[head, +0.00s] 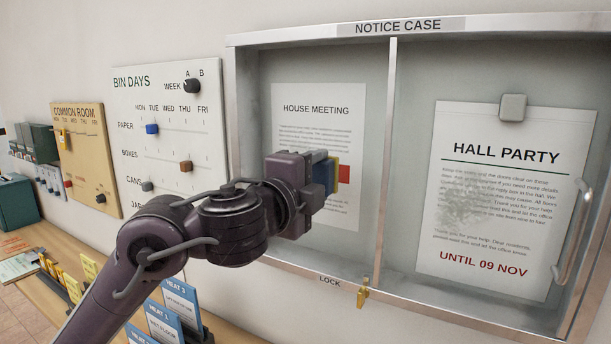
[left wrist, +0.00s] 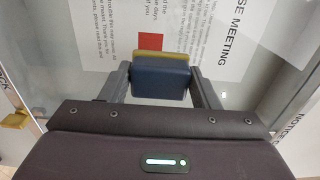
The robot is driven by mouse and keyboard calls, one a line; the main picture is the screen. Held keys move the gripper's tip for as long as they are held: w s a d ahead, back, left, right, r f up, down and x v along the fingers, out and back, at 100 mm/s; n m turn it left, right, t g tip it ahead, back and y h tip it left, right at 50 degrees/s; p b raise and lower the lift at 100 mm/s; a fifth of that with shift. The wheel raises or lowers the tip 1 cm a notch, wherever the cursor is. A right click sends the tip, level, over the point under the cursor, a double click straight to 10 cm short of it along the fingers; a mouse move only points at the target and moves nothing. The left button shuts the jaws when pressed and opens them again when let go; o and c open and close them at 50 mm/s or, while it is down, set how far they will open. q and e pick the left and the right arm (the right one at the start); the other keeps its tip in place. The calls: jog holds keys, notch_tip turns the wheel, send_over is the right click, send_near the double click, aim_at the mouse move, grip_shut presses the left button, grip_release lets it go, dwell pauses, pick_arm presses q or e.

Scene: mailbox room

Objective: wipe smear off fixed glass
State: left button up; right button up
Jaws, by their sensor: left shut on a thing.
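The notice case (head: 410,27) hangs on the wall with two glazed panes. A grey speckled smear (head: 462,208) lies over the text of the Hall Party notice (head: 505,157) behind the right pane. My left gripper (head: 322,172) is in front of the left pane, by the House Meeting notice (head: 316,110). It is shut on a blue block with a yellow layer (head: 329,176), which looks like a wiping pad. In the left wrist view the pad (left wrist: 160,80) sits between the two fingers, yellow side toward the glass. I cannot tell whether it touches the glass. My right gripper is not in view.
A centre bar (head: 386,150) divides the panes. A handle (head: 574,232) stands out at the right pane's edge, and a brass lock (head: 363,292) sits on the bottom frame. The Bin Days board (head: 165,75) and a counter with cards (head: 165,322) are to the left.

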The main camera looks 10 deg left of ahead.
pick_arm(q)
jog(key=shift+r+p, duration=0.8)
jog(key=shift+r, duration=0.05)
jog(key=shift+a+f, duration=0.1)
jog(key=shift+a, duration=0.05)
jog(key=shift+w+a+b, duration=0.1)
jog(key=shift+w+a, duration=0.5)
jog(key=shift+a, duration=1.05)
jog(key=shift+w+a+b, duration=0.15)
jog(key=shift+w+a, duration=0.5)
jog(key=shift+a, duration=0.95)
jog(key=shift+w+a+b, duration=0.1)
jog(key=shift+w+a, duration=0.5)
jog(key=shift+a, duration=1.05)
jog(key=shift+v, duration=3)
jog(key=shift+d, duration=0.15)
